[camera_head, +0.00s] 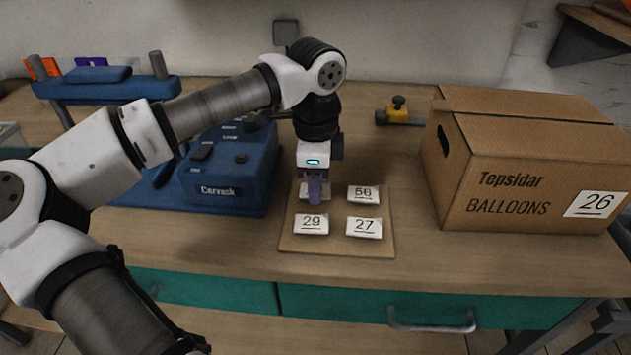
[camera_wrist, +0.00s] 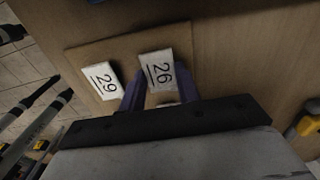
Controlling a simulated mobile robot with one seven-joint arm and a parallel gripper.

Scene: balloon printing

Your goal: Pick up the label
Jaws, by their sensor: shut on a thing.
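A white label marked 26 (camera_wrist: 159,72) is between the two purple fingers of my gripper (camera_wrist: 158,92) in the wrist view. The gripper is shut on this label. In the head view my gripper (camera_head: 316,192) points down over the back left of a tan board (camera_head: 337,243), and it hides most of the label (camera_head: 304,190) there. From these views I cannot tell whether the label is still touching the board.
Labels 56 (camera_head: 363,194), 29 (camera_head: 311,224) and 27 (camera_head: 364,227) lie on the board. A blue Corvask machine (camera_head: 225,175) stands close on the left. A cardboard balloon box (camera_head: 500,180) marked 26 stands right. A yellow-and-black device (camera_head: 398,113) sits behind.

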